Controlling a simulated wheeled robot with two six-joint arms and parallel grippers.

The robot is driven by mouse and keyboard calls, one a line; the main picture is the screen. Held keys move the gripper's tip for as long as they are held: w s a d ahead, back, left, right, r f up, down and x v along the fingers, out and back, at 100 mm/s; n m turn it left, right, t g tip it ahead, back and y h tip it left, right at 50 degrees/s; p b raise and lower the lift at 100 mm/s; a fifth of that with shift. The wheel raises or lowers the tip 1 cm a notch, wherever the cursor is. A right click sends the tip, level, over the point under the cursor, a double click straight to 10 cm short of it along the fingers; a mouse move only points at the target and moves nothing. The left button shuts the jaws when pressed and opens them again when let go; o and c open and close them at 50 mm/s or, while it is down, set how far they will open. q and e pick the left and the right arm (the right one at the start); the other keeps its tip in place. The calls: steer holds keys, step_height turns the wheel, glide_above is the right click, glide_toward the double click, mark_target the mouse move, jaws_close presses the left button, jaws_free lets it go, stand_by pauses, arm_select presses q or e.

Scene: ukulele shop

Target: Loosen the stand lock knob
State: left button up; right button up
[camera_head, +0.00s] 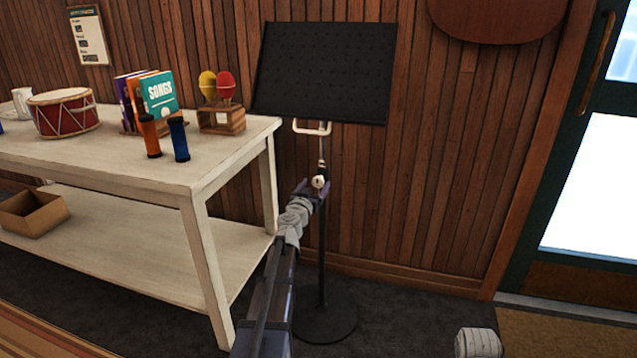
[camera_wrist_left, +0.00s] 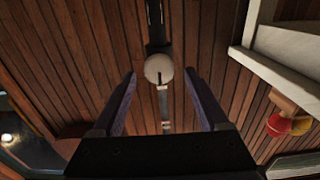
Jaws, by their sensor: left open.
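The stand lock knob (camera_head: 319,181) is a small, pale round knob on the black pole (camera_head: 322,240) of the music stand. The stand holds a black, tilted desk (camera_head: 323,75) and stands upright on a round base (camera_head: 325,321). My left gripper (camera_head: 316,187) is at the knob's height, with its fingers up close to it. In the left wrist view the knob (camera_wrist_left: 159,68) sits between the tips of the open left gripper (camera_wrist_left: 160,76), with a gap on either side. Contact is not visible. My right gripper is not in view.
A whitewashed table (camera_head: 215,165) stands left of the stand, with a red drum (camera_head: 62,115), songbooks (camera_head: 157,92), maracas (camera_head: 225,87) and two shakers (camera_head: 179,140). A cardboard box (camera_head: 33,212) is on its lower shelf. A wooden wall is behind; a door is at right.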

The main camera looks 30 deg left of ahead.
mark_target(317, 182)
arm_select(q)
steer(key=x, duration=0.3)
steer(key=shift+w, duration=0.25)
jaws_close()
stand_by(0.4)
